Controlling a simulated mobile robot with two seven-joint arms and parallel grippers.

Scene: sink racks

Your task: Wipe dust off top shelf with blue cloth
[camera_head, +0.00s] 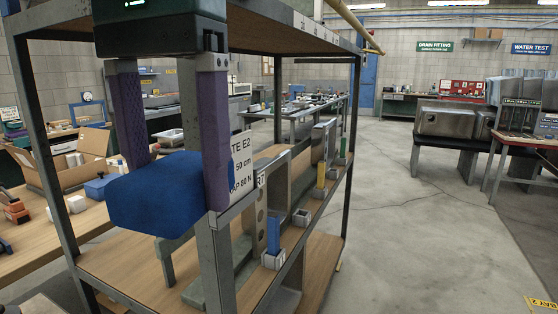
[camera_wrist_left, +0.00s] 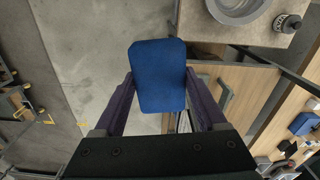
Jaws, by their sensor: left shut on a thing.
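A blue cloth (camera_head: 155,200), folded into a thick block, is between the two purple fingers of my left gripper (camera_head: 172,180). It also shows in the left wrist view (camera_wrist_left: 158,75), with a finger against each side of the block. My left gripper is shut on it and hangs in front of the rack, apart from any shelf as far as I can see. The rack's top shelf (camera_head: 285,35) shows from below in the head view, so its upper face and any dust are hidden there. My right gripper is not in view.
The lower shelf (camera_head: 115,262) holds grey brackets and small bins. In the wrist view a grey ring-shaped basin (camera_wrist_left: 238,8) and a dark jar (camera_wrist_left: 287,22) sit on a beige surface. Open floor (camera_head: 410,220) lies right.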

